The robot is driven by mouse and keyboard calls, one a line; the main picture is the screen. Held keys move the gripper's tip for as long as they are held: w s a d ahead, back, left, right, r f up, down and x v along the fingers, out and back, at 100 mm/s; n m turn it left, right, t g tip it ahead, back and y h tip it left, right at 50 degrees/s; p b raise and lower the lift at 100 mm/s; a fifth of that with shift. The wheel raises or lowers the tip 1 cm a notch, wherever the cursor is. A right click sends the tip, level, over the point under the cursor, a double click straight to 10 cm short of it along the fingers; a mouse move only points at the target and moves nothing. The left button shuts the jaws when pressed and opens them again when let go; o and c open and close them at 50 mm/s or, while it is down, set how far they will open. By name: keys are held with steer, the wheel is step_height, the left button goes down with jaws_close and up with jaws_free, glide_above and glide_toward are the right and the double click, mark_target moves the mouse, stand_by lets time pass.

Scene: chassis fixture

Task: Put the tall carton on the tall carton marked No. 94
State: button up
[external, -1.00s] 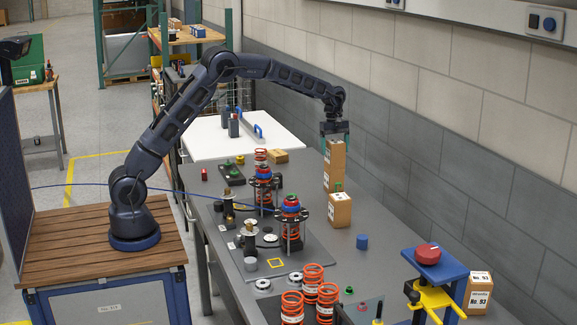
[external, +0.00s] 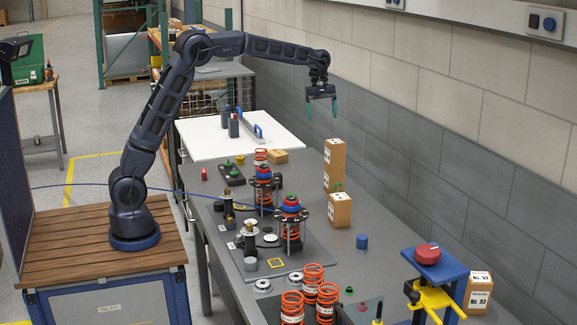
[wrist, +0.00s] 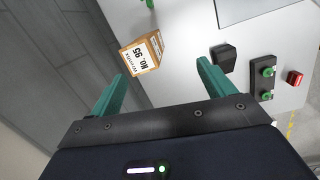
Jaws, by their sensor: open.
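Two tall brown cartons stand stacked beside the wall in the external view. The upper carton (external: 335,153) rests on the lower carton (external: 332,181), roughly in line with it. Their labels are too small to read there. My gripper (external: 321,114) is above the stack, apart from it, with its green fingers spread and nothing between them. In the wrist view my gripper (wrist: 160,88) is also open and empty. Beyond its fingers is a carton marked No. 95 (wrist: 143,52); I cannot tell for certain which carton of the external view it is. I see no readable No. 94.
Another carton (external: 340,210) with a green piece on top stands in front of the stack. A carton lies flat (external: 278,156) to the left. Orange spring assemblies (external: 290,222) stand nearby. A blue cylinder (external: 362,241) and a No. 93 carton (external: 479,292) are nearer the camera.

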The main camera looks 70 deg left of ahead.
steer(key=s+d+r+m+t, duration=0.15)
steer(key=s+r+m, duration=0.3)
steer(key=s, duration=0.95)
steer(key=s+d+r+m+t, duration=0.1)
steer(key=s+d+r+m, duration=0.3)
steer(key=s, duration=0.9)
steer(key=s+f+m+t, duration=0.1)
steer(key=s+f+m, duration=0.3)
steer(key=s, duration=0.9)
steer(key=s+f+m+y, duration=0.1)
steer(key=s+f+m, duration=0.2)
steer(key=s, duration=1)
steer(key=shift+s+d+f+m+t+y, duration=0.15)
steer(key=shift+f+m+t+y, duration=0.2)
steer(key=shift+f, duration=0.55)
